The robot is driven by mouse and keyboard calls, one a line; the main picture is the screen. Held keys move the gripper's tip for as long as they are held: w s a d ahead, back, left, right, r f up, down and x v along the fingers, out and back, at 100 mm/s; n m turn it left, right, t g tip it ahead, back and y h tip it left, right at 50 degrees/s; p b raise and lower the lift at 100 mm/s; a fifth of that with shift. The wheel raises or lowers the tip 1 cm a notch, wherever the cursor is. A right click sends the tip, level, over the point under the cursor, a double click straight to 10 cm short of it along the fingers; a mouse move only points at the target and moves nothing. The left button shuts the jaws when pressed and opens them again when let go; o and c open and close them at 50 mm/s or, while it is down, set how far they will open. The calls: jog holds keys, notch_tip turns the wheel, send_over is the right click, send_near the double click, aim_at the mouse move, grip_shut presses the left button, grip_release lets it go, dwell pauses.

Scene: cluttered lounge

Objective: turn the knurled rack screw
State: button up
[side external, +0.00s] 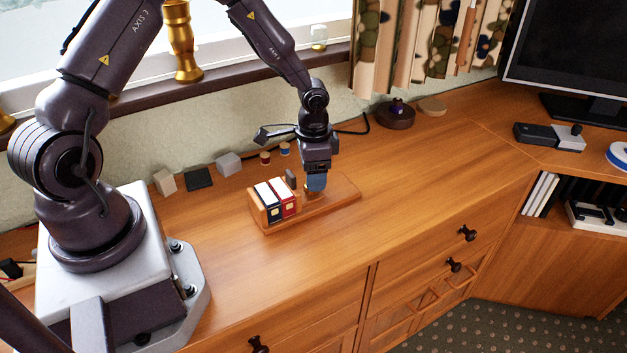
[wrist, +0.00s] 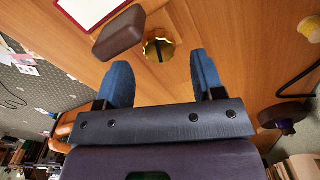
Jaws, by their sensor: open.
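The brass knurled screw (wrist: 158,46) shows in the wrist view as a ridged golden knob with a dark slot-like mark, over the wooden surface. My gripper (wrist: 161,62) is open, with its blue fingers on either side of the space just below the knob in the picture. I see no contact. In the side view my gripper (side external: 316,184) points down over the wooden rack (side external: 343,199), right beside the upright volumes. There the screw is mostly hidden by the fingers. A dark brown rounded block (wrist: 118,35) sits just left of the screw in the wrist view.
Dark blue (side external: 266,202) and red (side external: 287,198) volumes stand at the rack's left end. Small blocks, including a grey cube (side external: 228,163), and spools (side external: 265,158) line the wall behind. A dark round dish (side external: 396,115) stands farther right. The cabinet top right of the rack is clear.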

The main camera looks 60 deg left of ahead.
notch_tip(320, 180, up, 10)
dwell(0.3)
jog(key=shift+f, duration=0.1)
dwell(0.3)
notch_tip(320, 180, down, 13)
jog(key=n, duration=0.5)
jog(key=shift+s, duration=0.15)
jog(key=shift+a, duration=0.1)
jog(key=c, duration=0.9)
